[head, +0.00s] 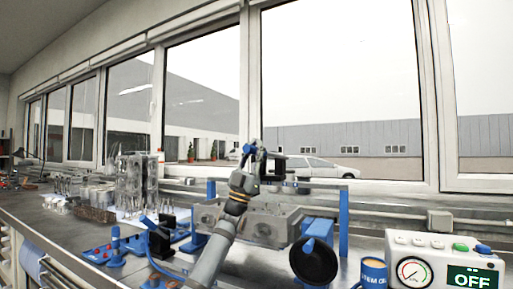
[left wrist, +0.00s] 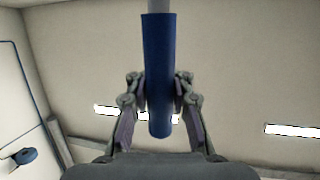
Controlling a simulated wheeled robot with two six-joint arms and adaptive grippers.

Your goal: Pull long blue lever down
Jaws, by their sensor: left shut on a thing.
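A blue cylindrical handle (left wrist: 158,60) on a thin grey rod hangs between the fingers of my left gripper (left wrist: 160,115) in the left wrist view. The fingers are closed around its lower part, one on each side. In the head view my left gripper (head: 252,158) is raised above a grey engine block (head: 262,226), in front of the window. A small blue part (head: 247,150) shows at its fingertips; the rest of the lever is hard to make out there. My right gripper is not in view.
Blue posts (head: 344,222) stand by the block. A black disc (head: 313,262) on a blue mount, an oil can (head: 373,274) and a control box (head: 445,262) reading OFF stand at the right. Blue fixtures (head: 116,247) and metal parts (head: 136,182) crowd the bench at the left.

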